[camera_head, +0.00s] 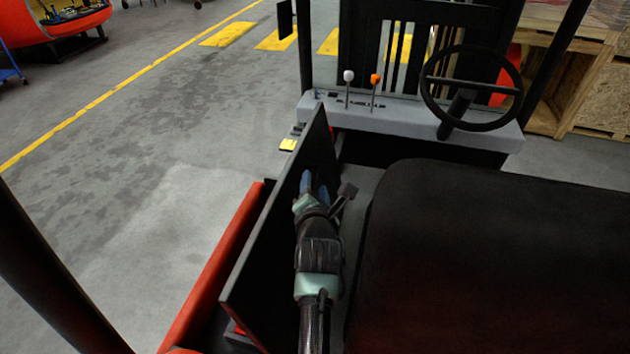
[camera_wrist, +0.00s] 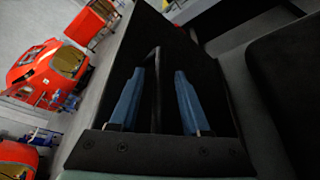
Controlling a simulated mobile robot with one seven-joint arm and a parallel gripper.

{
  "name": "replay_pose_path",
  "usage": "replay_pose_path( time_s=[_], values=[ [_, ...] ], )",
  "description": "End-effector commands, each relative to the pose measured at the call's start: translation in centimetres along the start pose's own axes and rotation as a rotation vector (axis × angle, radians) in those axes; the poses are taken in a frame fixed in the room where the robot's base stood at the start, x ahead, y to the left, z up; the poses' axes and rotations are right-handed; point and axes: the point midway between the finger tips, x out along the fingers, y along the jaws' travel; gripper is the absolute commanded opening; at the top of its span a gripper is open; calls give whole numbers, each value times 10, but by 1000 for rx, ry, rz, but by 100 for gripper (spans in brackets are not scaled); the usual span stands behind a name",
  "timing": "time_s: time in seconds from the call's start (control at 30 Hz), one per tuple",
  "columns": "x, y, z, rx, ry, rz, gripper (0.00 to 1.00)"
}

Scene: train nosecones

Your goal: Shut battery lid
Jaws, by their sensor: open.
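The battery lid (camera_head: 277,232) is a flat black panel on the vehicle. It stands steeply upright on edge beside the red side body, raised open. It also shows as a dark surface behind the fingers in the wrist view (camera_wrist: 150,38). My gripper (camera_head: 315,179) is on the right, seat-side face of the lid, close to it. Its two blue fingers (camera_wrist: 159,80) are spread apart. A thin dark bar (camera_wrist: 157,85) shows between them in the wrist view. I cannot tell whether the fingers touch the lid.
The black seat (camera_head: 500,265) lies close to the right of my gripper. The steering wheel (camera_head: 471,88) and two levers (camera_head: 375,90) are on the grey dashboard (camera_head: 420,120) ahead. A dark post (camera_head: 50,265) stands at the left. The floor (camera_head: 170,170) left of the vehicle is clear.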

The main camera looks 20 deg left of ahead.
Motion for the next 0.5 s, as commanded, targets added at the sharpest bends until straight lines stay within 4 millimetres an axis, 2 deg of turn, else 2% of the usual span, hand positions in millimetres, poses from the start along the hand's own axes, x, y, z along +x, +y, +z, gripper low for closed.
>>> replay_pose_path(
  time_s=[0.2,0.5],
  values=[
    [8,0,0,1,0,0,47],
    [9,0,0,0,0,0,47]
  ],
)
